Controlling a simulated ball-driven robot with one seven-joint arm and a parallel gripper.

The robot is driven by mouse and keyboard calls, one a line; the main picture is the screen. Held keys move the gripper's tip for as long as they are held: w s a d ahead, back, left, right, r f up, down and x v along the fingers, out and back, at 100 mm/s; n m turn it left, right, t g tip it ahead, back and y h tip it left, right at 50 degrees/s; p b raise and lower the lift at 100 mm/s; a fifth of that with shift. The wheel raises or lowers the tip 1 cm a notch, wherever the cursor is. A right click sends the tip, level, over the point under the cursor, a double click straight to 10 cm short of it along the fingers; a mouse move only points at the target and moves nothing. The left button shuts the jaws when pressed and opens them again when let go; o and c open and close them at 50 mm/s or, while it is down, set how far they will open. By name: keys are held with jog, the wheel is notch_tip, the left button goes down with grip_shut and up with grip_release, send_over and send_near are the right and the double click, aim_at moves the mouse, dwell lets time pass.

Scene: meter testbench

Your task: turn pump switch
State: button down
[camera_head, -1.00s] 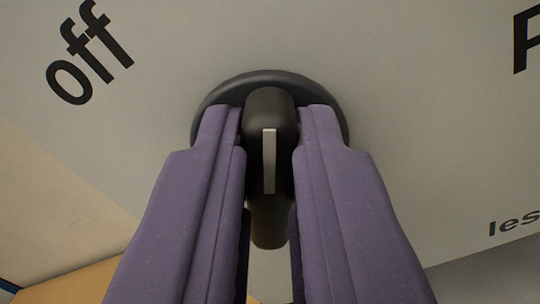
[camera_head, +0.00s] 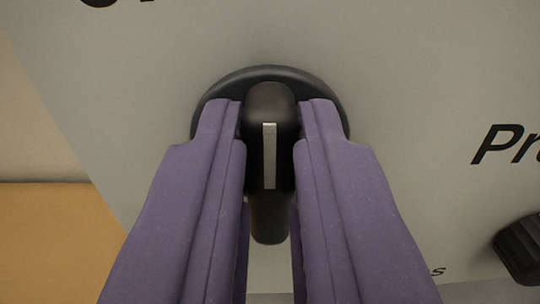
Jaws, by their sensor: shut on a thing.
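The pump switch (camera_head: 269,215) is a black knob with a pale marker line, on a round black base (camera_head: 270,74) fixed to a grey panel. It sits in the middle of the view. My gripper (camera_head: 269,125) has purple fingers, one on each side of the knob, and is shut on it. The fingers cover the left and right sides of the base. The marker line runs along the fingers in the picture.
The grey panel (camera_head: 420,80) fills most of the view. Part of the printed text "Pr" (camera_head: 500,145) shows at right. Another black knob (camera_head: 522,248) is at the lower right edge. An orange-yellow surface (camera_head: 50,240) lies at lower left.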

jog(key=n+b, duration=0.1)
jog(key=n, duration=0.1)
jog(key=n+b, duration=0.1)
jog(key=shift+a+f+n+b, duration=0.2)
jog(key=shift+a+n+b, duration=0.05)
jog(key=shift+n+b, duration=1)
jog(key=shift+n, duration=0.55)
jog(key=c, duration=1.1)
grip_release()
jog(key=shift+r, duration=0.1)
jog(key=s+p, duration=0.1)
jog(key=s, duration=0.7)
